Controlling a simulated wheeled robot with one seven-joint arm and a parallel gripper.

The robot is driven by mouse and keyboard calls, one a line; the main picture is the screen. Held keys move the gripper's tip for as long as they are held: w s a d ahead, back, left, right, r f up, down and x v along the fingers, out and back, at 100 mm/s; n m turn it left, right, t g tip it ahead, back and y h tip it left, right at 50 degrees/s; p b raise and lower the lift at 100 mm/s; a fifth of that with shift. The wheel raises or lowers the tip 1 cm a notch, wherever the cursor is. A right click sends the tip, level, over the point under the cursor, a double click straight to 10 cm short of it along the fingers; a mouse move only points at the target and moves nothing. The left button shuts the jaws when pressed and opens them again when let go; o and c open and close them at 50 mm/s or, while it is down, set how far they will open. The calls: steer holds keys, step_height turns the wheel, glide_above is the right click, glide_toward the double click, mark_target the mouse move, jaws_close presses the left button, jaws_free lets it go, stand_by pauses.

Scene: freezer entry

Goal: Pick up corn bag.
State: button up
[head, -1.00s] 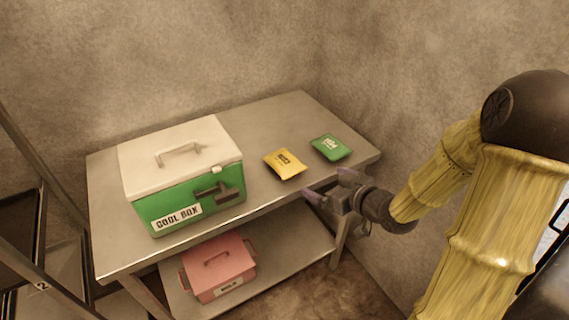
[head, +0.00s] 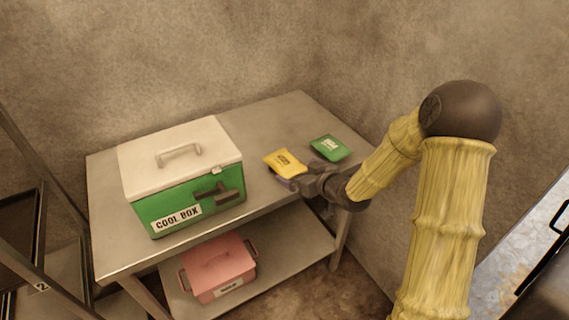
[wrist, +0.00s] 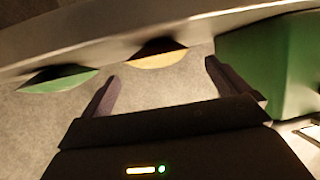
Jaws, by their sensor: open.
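The yellow bag (head: 284,163), which I take as the corn bag, lies flat on the metal table (head: 262,125); its print is too small to read. In the wrist view, seen upside down, the yellow bag (wrist: 157,57) shows ahead in the gap between my open fingers (wrist: 162,72). Nothing is held.
A green bag (head: 330,148) lies to the right of the yellow one. A green cool box (head: 188,208) with a white lid stands at the left. A pink box (head: 221,267) sits on the lower shelf. Walls close in the back and right.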

mark_target(292, 167)
steer(key=x, duration=0.5)
steer(key=shift+w+p, duration=0.15)
steer(key=shift+p, duration=0.25)
steer(key=shift+c, duration=0.5)
steer(key=shift+r, duration=0.1)
steer(key=c, duration=1.1)
